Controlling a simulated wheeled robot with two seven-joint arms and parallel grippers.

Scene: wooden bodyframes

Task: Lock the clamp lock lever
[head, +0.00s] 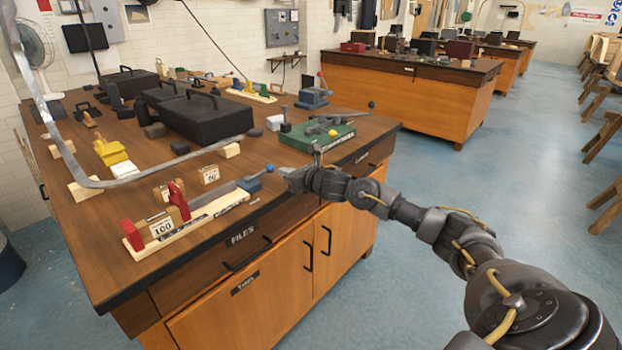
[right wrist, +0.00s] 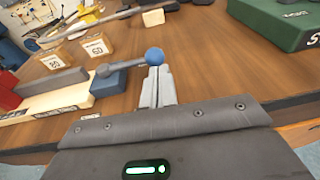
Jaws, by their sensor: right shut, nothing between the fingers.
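The clamp (head: 190,223) lies along the table's front edge, a long pale wooden bar with red jaws at its left part and a blue block (head: 249,185) at its right end. Its grey lever (right wrist: 122,66) runs from the blue block to a blue ball knob (head: 269,168), slanting slightly upward. The knob also shows in the right wrist view (right wrist: 154,56). My right gripper (head: 284,172) is shut and empty, its fingertips (right wrist: 157,72) right at the knob. I cannot tell whether they touch. My left gripper is not in view.
A green box (head: 318,136) with a grey lever stands to the right of the clamp. Black cases (head: 205,118) and a long grey curved strip (head: 170,163) lie behind.

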